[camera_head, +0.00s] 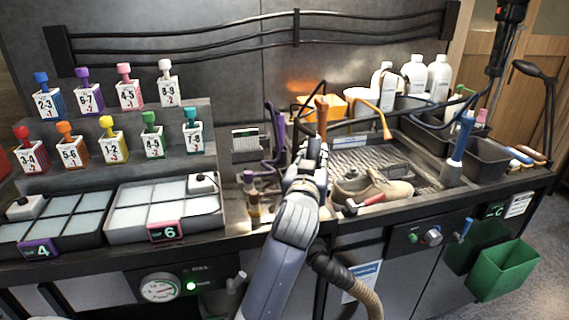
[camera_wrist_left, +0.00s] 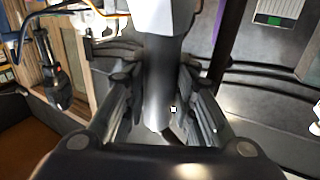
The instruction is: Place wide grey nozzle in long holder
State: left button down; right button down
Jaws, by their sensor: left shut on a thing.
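My left gripper (camera_head: 311,158) is at the middle of the bench, left of the sink. In the left wrist view, my left gripper (camera_wrist_left: 155,115) is shut on a grey tube that widens at the top, which looks like the wide grey nozzle (camera_wrist_left: 157,80). In the head view the nozzle is hard to make out against the gripper. A purple nozzle (camera_head: 279,140) stands just left of the gripper, and an orange one (camera_head: 321,112) rises just behind it. I cannot tell which part there is the long holder; the gripper partly hides that area. My right gripper is not in view.
A beige sneaker (camera_head: 374,187) and a red-tipped brush (camera_head: 365,203) lie by the grated sink, right of my arm. White bottles (camera_head: 414,74) stand behind. Numbered bottles (camera_head: 110,140) fill the left steps. A blue-handled tool (camera_head: 461,140) stands upright at the right.

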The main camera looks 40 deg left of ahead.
pick_arm(q)
jog(key=w+a+f+p, duration=0.1)
jog(key=w+a+f, duration=0.1)
jog(key=a, duration=0.3)
jog(key=w+a+f+p, duration=0.1)
jog(key=w+a+f, duration=0.1)
jog(key=w+a, duration=0.2)
jog(key=shift+w+a+f, duration=0.4)
jog(key=shift+a, duration=0.5)
jog(key=shift+f, duration=0.15)
jog(key=c, duration=1.6)
grip_release()
jog(key=shift+o, duration=1.4)
